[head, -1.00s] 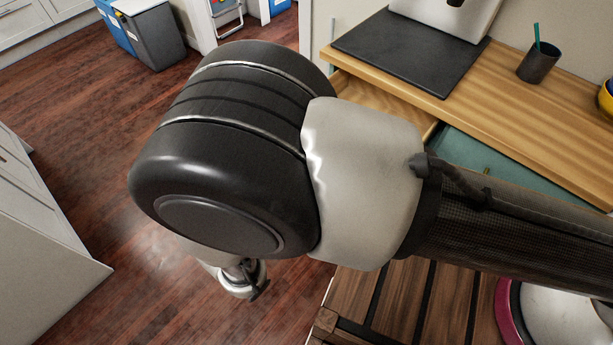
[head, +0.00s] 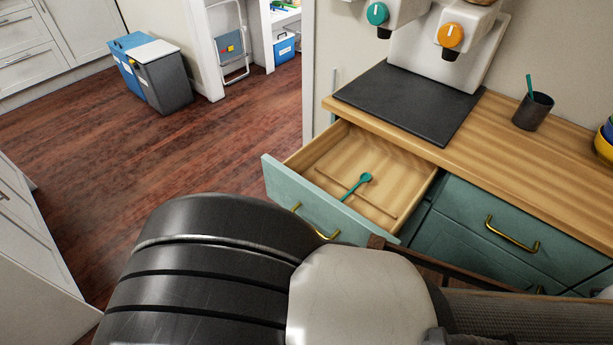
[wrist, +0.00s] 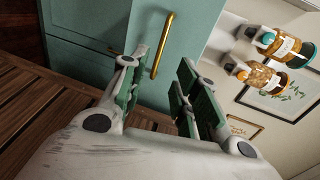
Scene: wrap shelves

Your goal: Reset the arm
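My gripper (wrist: 157,88) shows in the wrist view, its two green-padded fingers apart with nothing between them. Beyond the fingers is a teal cabinet front with a brass handle (wrist: 162,46); I cannot tell the exact distance. In the head view my dark, rounded arm joint and pale arm link fill the lower middle, and the gripper itself is out of sight there.
An open teal drawer (head: 333,207) holds a teal scoop (head: 357,187). The wooden counter (head: 490,150) carries a dark mat (head: 410,100), a cup (head: 533,111) and dispensers (head: 451,37). Bins (head: 162,77) stand far left. The wooden floor (head: 120,150) between is clear.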

